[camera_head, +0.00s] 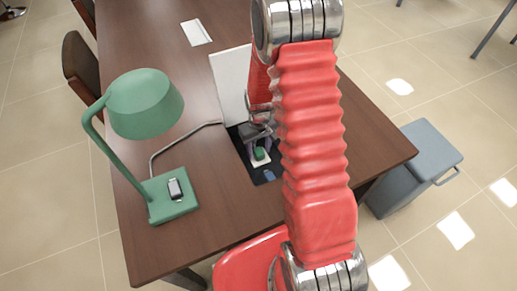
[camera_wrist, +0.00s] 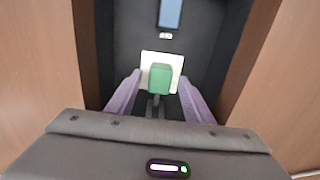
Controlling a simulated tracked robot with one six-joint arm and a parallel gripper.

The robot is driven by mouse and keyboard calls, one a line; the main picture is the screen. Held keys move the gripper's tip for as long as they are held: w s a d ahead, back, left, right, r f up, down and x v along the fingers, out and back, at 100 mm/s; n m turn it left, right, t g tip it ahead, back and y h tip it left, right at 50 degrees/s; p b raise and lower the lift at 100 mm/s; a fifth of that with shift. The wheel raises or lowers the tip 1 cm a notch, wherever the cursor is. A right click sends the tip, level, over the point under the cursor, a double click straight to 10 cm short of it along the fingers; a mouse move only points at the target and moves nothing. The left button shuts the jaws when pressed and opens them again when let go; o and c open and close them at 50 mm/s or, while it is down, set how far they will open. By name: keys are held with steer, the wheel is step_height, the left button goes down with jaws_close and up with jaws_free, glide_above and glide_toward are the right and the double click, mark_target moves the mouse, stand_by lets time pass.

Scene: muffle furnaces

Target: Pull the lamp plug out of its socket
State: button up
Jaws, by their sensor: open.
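The green lamp plug (camera_wrist: 160,78) sits on a white socket plate (camera_wrist: 148,62) in a dark recessed panel in the table top. In the head view the plug (camera_head: 259,154) shows small below my gripper (camera_head: 255,150). In the wrist view my gripper (camera_wrist: 160,100) is open, with one purple finger on each side of the plug. The fingertips look level with or just short of the plug, and I cannot tell whether they touch it. The green desk lamp (camera_head: 146,104) stands on the table at left, and its grey cord (camera_head: 185,135) runs to the panel.
The dark panel (camera_wrist: 110,50) also holds a blue item (camera_wrist: 171,14). A raised white lid (camera_head: 231,84) stands behind the opening. A grey bin (camera_head: 413,165) stands right of the table.

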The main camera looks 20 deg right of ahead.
steer(key=shift+c, duration=0.5)
jaws_close()
